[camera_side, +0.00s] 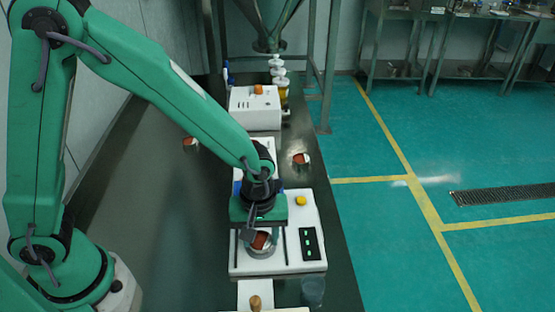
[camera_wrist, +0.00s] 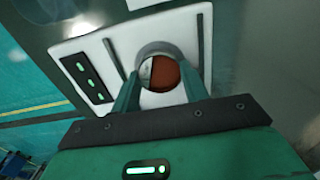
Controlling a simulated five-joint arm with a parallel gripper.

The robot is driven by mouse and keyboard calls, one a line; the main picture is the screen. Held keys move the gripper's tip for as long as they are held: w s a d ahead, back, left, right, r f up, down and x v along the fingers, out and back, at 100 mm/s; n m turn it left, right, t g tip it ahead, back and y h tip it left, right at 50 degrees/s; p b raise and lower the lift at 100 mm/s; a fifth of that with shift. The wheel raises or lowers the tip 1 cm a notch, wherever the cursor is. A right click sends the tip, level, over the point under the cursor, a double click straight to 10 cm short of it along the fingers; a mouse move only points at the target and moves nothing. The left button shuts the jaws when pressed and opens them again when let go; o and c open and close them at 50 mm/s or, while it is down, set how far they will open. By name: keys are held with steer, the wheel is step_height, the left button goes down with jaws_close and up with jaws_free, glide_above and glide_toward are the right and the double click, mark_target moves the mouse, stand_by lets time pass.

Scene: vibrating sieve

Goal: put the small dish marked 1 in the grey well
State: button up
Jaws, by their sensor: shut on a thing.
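A small dish (camera_side: 260,240) with red-brown contents is at the grey round well (camera_side: 262,253) of the white machine. My gripper (camera_side: 262,235) is over the well and shut on this dish. In the wrist view the dish (camera_wrist: 166,74) sits between the two fingers of my gripper (camera_wrist: 160,88), and the rim of the well (camera_wrist: 153,46) shows around its far side. I cannot tell whether the dish rests on the well's floor. No number is readable on it. Two similar dishes stand on the dark bench, one at the left (camera_side: 190,144) and one at the right (camera_side: 301,159).
The white machine (camera_side: 311,208) has a yellow button and a black panel with green lights. Behind it is a white box (camera_side: 254,108) with an orange knob. A clear cup (camera_side: 313,291) and a wooden-handled tool (camera_side: 255,302) are in front. The bench at the left is mostly clear.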

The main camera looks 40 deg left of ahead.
mark_target(260, 243)
steer(key=shift+f, duration=0.25)
steer(key=o, duration=1)
steer(key=shift+r, duration=0.1)
step_height(260, 243, up, 12)
steer(key=shift+r, duration=0.1)
steer(key=shift+a, duration=0.1)
stand_by(0.7)
steer(key=shift+s+a+r+m+t, duration=0.95)
steer(key=shift+s+a+r+m, duration=0.6)
steer(key=shift+a, duration=1.35)
steer(key=shift+s+a+r+m+t, duration=0.9)
steer(key=shift+s+a+r+m, duration=0.65)
steer(key=shift+a, duration=1.4)
steer(key=shift+s+a+r+m+t, duration=0.95)
steer(key=shift+s+a+r+m, duration=0.6)
steer(key=shift+a, duration=1.35)
